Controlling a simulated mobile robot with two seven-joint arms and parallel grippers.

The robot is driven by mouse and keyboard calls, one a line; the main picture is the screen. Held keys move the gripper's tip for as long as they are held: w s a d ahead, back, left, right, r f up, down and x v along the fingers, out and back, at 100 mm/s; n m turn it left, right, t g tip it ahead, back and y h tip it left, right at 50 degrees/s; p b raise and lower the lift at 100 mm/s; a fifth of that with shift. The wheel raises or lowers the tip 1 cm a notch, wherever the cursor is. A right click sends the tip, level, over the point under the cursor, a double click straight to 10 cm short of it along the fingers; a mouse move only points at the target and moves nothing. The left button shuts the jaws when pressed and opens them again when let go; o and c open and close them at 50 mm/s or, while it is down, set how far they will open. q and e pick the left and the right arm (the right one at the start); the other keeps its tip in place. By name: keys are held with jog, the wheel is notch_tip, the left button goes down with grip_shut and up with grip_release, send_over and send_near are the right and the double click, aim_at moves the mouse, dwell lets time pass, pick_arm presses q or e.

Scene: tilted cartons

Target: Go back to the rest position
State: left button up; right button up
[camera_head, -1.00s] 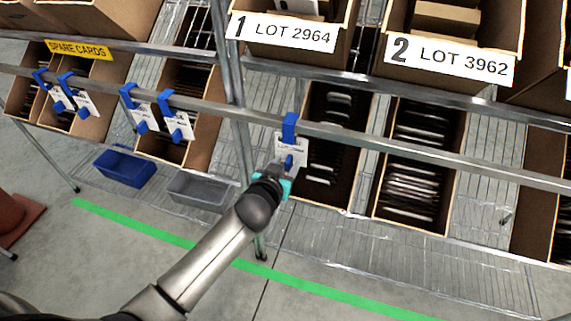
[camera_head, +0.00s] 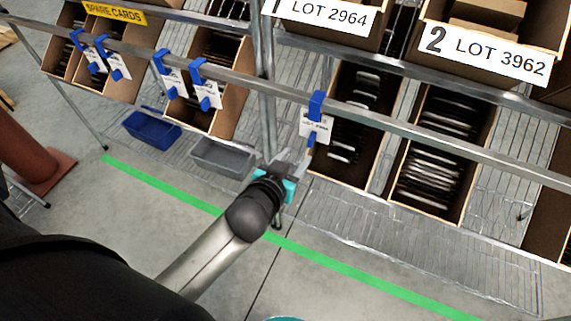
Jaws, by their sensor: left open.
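My left gripper (camera_head: 292,162) is at the middle of the head view, at the end of my grey arm. Its jaws are open and it looks empty. It is below and left of a white card in a blue clip (camera_head: 316,121) that hangs on the rack's rail; in this view the fingertips come close to the card's lower edge, and I cannot tell whether they touch. My right gripper is out of view. A teal edge shows at the bottom of the picture, too little of it to identify.
Tilted cartons of dark items stand on the wire rack, among them one carton (camera_head: 437,150) at right. More blue clips with cards hang at left. A blue bin (camera_head: 151,131) and a grey bin (camera_head: 222,158) sit low. A green line (camera_head: 330,266) crosses the open floor.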

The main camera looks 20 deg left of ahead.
pick_arm(q)
jog(key=shift+p+v, duration=0.4)
jog(key=shift+v, duration=2.1)
jog(key=shift+f, duration=0.15)
jog(key=s+a+f+m+g, duration=0.1)
jog(key=s+f+g, duration=0.35)
jog(key=f, duration=0.85)
jog(key=s+a+f+m+g, duration=0.15)
jog(key=s+f, duration=0.55)
jog(key=f, duration=0.7)
jog(key=s+f+g, duration=0.2)
jog(key=s+f, duration=0.2)
jog(key=s, duration=0.3)
jog(key=s+a+f+g, duration=0.1)
jog(key=s+f+g, duration=0.1)
jog(key=s+f, duration=0.2)
jog(key=s+f+g, duration=0.2)
jog(key=s+f, duration=0.2)
jog(key=s, duration=0.6)
jog(key=shift+s+a, duration=0.2)
jog(key=shift+s, duration=0.05)
jog(key=shift+f+n, duration=0.1)
jog(key=shift+n, duration=0.15)
